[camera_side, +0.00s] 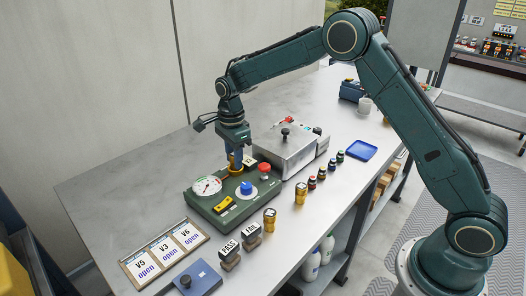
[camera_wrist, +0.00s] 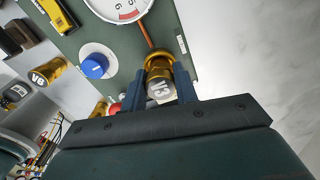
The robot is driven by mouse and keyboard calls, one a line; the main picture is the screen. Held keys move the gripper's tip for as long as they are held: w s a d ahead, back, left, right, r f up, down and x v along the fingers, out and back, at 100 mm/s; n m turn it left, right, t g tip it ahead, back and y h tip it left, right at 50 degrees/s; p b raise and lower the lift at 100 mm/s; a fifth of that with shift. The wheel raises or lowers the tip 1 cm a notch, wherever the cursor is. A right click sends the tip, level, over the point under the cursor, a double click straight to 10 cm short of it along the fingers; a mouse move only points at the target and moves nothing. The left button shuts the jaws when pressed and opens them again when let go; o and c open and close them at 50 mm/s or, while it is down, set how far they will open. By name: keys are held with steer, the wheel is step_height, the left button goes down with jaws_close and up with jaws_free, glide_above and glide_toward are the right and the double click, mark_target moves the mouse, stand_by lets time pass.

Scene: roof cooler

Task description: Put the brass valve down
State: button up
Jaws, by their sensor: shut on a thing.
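The brass valve (camera_wrist: 159,88), with a V3 label on its end, is between the two blue fingers of my gripper (camera_wrist: 162,96), which is shut on it. In the side view my gripper (camera_side: 235,165) points down over the back part of the green test panel (camera_side: 203,205). The valve is mostly hidden there by the fingers. A brass ring (camera_wrist: 157,62) shows just beyond the valve in the wrist view. I cannot tell whether the valve is seated in it or held just above.
The panel carries a round gauge (camera_side: 207,186), a blue knob (camera_side: 246,187), a red button (camera_side: 265,168) and a yellow device (camera_side: 222,205). Two other brass valves (camera_side: 269,219) stand in front. A grey metal box (camera_side: 290,150) is close behind.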

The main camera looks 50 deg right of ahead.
steer(key=shift+f, duration=0.25)
steer(key=o, duration=1.1)
steer(key=shift+c, duration=0.2)
step_height(320, 180, up, 13)
steer(key=shift+f, duration=0.15)
